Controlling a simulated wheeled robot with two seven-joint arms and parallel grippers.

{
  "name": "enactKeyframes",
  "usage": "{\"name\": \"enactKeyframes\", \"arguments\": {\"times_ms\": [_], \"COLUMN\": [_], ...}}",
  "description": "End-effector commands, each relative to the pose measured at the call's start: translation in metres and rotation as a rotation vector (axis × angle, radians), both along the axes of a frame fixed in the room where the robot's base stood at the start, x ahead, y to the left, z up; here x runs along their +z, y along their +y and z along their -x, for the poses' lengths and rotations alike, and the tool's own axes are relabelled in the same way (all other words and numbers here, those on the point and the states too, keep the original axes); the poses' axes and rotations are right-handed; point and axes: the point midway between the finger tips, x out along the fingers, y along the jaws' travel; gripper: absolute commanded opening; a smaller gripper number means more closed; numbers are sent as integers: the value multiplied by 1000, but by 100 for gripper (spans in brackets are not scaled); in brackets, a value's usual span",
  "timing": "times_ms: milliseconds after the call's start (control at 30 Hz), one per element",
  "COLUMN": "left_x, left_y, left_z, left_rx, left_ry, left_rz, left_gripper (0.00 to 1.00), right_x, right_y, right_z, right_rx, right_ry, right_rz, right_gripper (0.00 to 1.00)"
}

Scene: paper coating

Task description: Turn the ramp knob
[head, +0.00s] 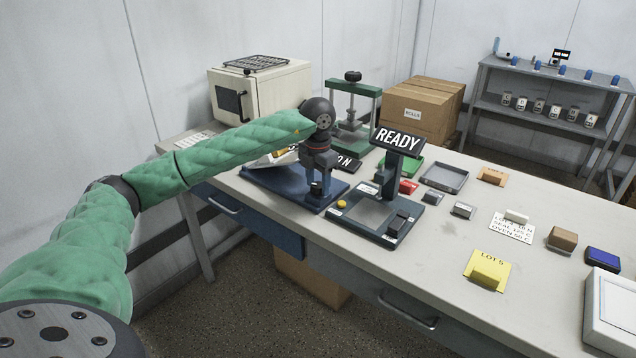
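My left gripper (318,185) points down over a blue-based machine (265,183) on the bench. Its blue fingers stand around or just behind a small dark knob-like part (316,188) near the machine's front right corner. I cannot read a label on that part, so I cannot tell if it is the ramp knob. I also cannot tell whether the fingers touch it or grip it. A dark sign ending in "ON" (347,162) is partly hidden behind the gripper. My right gripper is not in view.
A station with a "READY" sign (397,139) stands close to the right of the gripper. A cream oven (285,90), green press (352,135) and cardboard boxes (420,108) stand behind. Small blocks, a grey tray (445,177) and a yellow "LOT 5" note (492,259) lie farther right.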

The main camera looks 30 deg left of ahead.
Motion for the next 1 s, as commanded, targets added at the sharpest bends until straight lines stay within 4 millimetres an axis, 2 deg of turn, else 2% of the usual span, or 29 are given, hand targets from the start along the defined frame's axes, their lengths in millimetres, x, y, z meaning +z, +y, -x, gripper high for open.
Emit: {"name": "enactKeyframes", "arguments": {"times_ms": [400, 567, 800, 1000], "left_x": [3, 22, 59, 75], "left_y": [-1, 0, 0, 0], "left_z": [0, 0, 0, 0], "left_rx": [0, 0, -1, -1], "left_ry": [0, -1, -1, 1], "left_rz": [1, -1, 0, 0], "left_gripper": [59, 59, 59, 59], "right_x": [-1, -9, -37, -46], "right_y": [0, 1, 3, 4], "right_z": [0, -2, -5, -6], "right_rx": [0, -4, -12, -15], "right_ry": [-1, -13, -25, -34], "right_rz": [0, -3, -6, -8], "right_gripper": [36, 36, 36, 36]}}
